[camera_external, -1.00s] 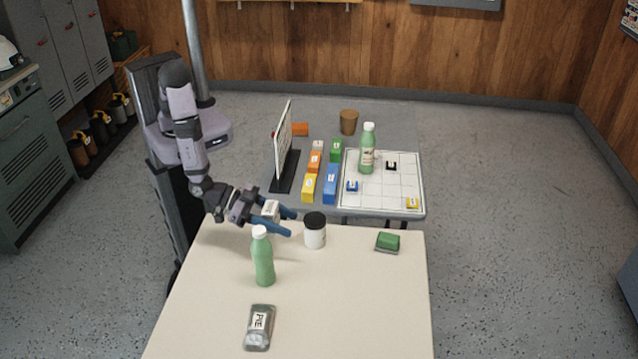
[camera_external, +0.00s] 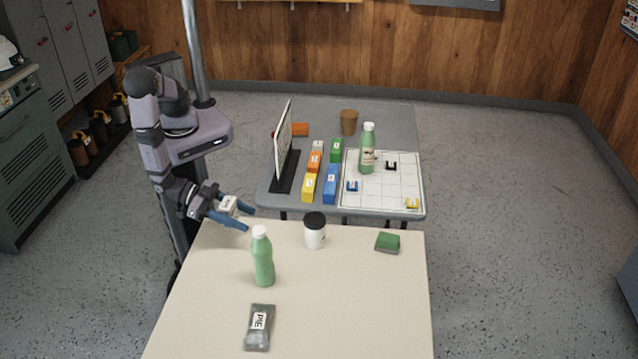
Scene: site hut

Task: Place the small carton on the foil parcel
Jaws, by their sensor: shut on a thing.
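The small carton (camera_external: 229,203) is white with a dark label. My gripper (camera_external: 240,217) is shut on it, its blue fingers on either side, and holds it above the far left corner of the cream table. The foil parcel (camera_external: 259,327) is a grey, shiny packet with a white label. It lies flat at the near edge of the cream table, well apart from my gripper, and nothing rests on it.
A green bottle (camera_external: 263,257) stands on the cream table (camera_external: 345,305) between my gripper and the parcel. A white jar with a black lid (camera_external: 314,232) and a green sponge (camera_external: 387,242) are farther right. The grey table (camera_external: 385,118) behind holds blocks and a grid board (camera_external: 381,191).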

